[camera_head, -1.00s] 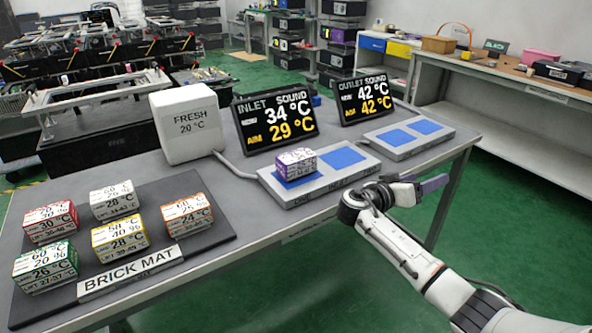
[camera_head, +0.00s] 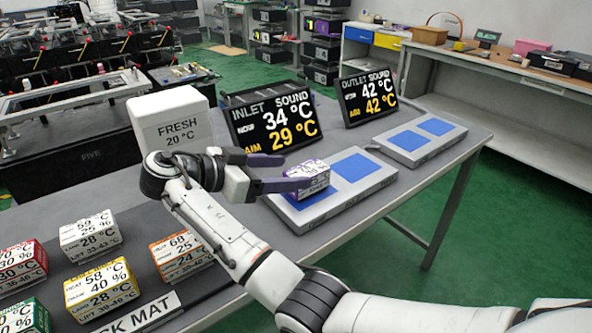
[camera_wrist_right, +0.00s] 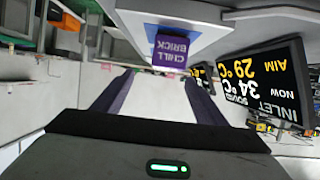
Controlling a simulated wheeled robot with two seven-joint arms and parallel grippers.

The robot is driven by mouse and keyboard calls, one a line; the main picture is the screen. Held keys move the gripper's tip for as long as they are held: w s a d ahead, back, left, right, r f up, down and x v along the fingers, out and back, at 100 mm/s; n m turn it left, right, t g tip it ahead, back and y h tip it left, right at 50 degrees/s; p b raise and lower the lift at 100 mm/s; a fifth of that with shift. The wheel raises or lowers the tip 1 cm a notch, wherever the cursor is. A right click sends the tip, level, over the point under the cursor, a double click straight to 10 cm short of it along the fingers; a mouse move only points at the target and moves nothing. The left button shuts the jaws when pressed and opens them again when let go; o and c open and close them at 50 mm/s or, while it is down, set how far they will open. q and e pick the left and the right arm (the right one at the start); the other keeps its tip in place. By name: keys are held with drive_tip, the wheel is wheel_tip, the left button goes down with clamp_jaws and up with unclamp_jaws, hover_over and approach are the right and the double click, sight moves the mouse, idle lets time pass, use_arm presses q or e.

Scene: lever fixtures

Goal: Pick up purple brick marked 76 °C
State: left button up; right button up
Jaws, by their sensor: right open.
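The purple brick (camera_head: 312,180) sits on the left blue pad of the near grey two-pad fixture. Its marking is too small to read in the head view. In the right wrist view its purple face (camera_wrist_right: 171,50) reads "CHILL BRICK". My right gripper (camera_head: 297,172) is open at the left side of the brick, its purple fingers pointing toward it. In the wrist view (camera_wrist_right: 165,75) the brick shows just beyond the fingertips, roughly between them; I cannot tell whether they touch. One finger partly hides the brick in the head view. My left gripper is out of view.
The inlet display (camera_head: 275,122) stands close behind the brick, and the white FRESH box (camera_head: 170,122) behind my right wrist. The outlet display (camera_head: 367,97) and second two-pad fixture (camera_head: 415,142) are farther right. Several bricks stand on the mat (camera_head: 200,288) at left.

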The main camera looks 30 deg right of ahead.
sight(303, 171)
drive_tip(key=shift+w+d+f, duration=0.25)
drive_tip(key=shift+d+f, duration=0.15)
drive_tip(key=shift+d, duration=0.1)
drive_tip(key=shift+w+d+f, duration=0.25)
drive_tip(key=shift+d+f, duration=0.15)
drive_tip(key=shift+d, duration=0.1)
drive_tip(key=shift+p+x, duration=0.3)
drive_tip(key=shift+x, duration=2.35)
drive_tip(key=shift+w+f, duration=0.1)
drive_tip(key=c, duration=1.3)
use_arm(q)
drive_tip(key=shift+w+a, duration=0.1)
use_arm(e)
drive_tip(key=shift+c, duration=0.4)
